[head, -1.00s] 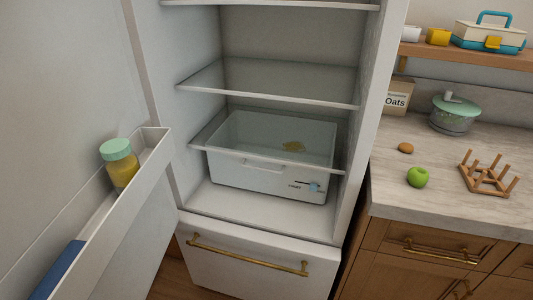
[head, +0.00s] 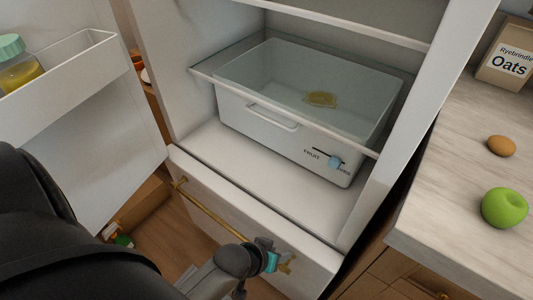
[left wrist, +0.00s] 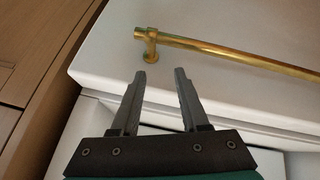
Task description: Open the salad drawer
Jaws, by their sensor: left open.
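The salad drawer (head: 280,128) is a clear-sided bin with a pale front, sitting on the fridge floor under a glass shelf. Its front has a pale handle (head: 273,117) and a blue slider (head: 335,161) beside lettering. It looks closed, with a yellowish item (head: 320,99) inside. My left gripper (head: 279,259) is low, in front of the lower white drawer, near the right end of its brass handle. In the left wrist view its two fingers (left wrist: 160,74) are apart and empty, just short of the brass handle (left wrist: 235,55). My right gripper is not in view.
The open fridge door's bin (head: 75,62) holds a jar (head: 18,66) at left. The lower drawer (head: 185,178) is closed. At right, the counter (head: 440,190) holds an oats box (head: 507,52), a brown egg-shaped item (head: 501,146) and a green apple (head: 504,208).

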